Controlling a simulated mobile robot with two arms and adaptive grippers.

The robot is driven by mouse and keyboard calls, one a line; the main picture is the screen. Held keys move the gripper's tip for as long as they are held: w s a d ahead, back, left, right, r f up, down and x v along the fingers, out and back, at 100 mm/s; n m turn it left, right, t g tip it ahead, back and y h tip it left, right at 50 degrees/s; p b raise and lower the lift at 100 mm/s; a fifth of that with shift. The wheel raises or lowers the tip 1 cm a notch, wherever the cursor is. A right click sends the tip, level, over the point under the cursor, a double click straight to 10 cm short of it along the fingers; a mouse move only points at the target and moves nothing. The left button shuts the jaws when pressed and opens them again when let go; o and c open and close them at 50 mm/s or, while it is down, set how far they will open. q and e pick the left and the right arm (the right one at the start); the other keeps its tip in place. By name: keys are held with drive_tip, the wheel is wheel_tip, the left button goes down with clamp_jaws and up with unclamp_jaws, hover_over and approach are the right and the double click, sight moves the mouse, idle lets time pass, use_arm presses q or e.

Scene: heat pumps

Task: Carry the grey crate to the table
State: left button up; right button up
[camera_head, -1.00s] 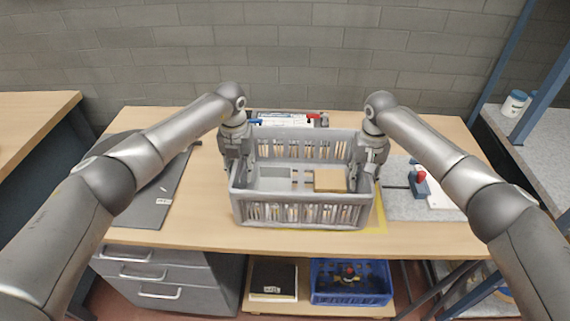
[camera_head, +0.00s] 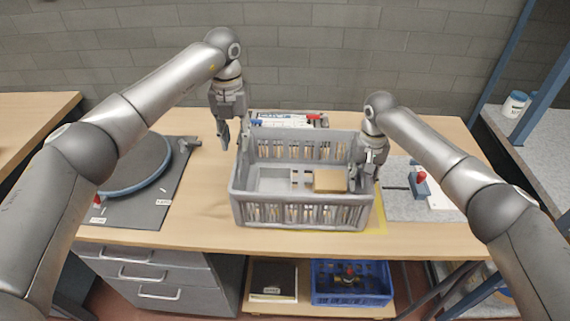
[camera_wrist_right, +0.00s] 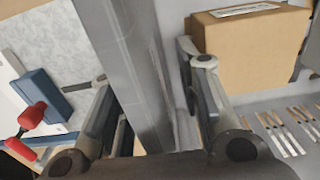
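The grey crate (camera_head: 302,216) stands level on the wooden table (camera_head: 430,236), partly over a yellow marked area (camera_head: 379,218). It holds a cardboard box (camera_head: 330,181) and smaller parts. The box also shows in the right wrist view (camera_wrist_right: 250,50). My left gripper (camera_head: 233,140) is open and empty, raised just left of the crate's left wall. My right gripper (camera_head: 371,172) is at the crate's right wall. In the wrist view its fingers (camera_wrist_right: 145,75) straddle the wall, spread apart, with a gap on the box side.
A dark mat (camera_head: 165,212) with a round blue-edged disc (camera_head: 135,165) lies left. A tray with pens (camera_head: 288,119) stands behind the crate. A blue-and-red tool (camera_head: 420,184) lies right on a grey mat. A blue bin (camera_head: 350,299) sits below the table.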

wheel_tip(320, 180, up, 12)
drive_tip(key=shift+f, duration=0.1)
idle(0.7)
